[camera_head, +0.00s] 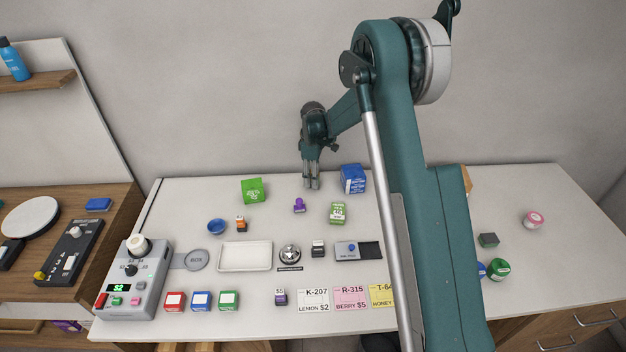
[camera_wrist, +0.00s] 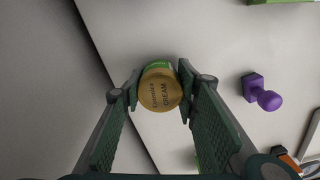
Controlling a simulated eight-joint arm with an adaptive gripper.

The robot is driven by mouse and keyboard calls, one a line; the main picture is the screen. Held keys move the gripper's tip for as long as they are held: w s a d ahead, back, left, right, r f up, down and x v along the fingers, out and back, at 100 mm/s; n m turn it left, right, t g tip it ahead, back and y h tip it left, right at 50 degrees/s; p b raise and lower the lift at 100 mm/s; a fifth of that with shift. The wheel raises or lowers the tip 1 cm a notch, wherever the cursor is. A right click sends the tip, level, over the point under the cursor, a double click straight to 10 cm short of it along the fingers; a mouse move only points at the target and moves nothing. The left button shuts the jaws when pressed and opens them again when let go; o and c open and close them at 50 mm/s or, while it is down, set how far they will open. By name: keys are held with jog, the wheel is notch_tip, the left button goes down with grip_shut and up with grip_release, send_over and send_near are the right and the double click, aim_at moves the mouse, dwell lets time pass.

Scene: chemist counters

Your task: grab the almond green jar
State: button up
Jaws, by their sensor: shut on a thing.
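A small round jar (camera_wrist: 161,92) with a tan lid lettered "CREAM" and a bright green side sits between the two fingers of my gripper (camera_wrist: 160,88) in the wrist view. The pads touch it on both sides, so my gripper is shut on it. In the head view my gripper (camera_head: 311,185) points down near the back edge of the counter, left of the blue box. The jar is too small or hidden to make out there. Whether it is clear of the counter cannot be told.
A green box (camera_head: 253,190), a blue box (camera_head: 352,178) and a purple stamp (camera_head: 299,205) stand near my gripper. A green jar (camera_head: 498,269) and a pink-and-white jar (camera_head: 533,219) are at the right. A white tray (camera_head: 245,256) lies mid-counter. The wall rises close behind.

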jog(key=shift+r, duration=4.65)
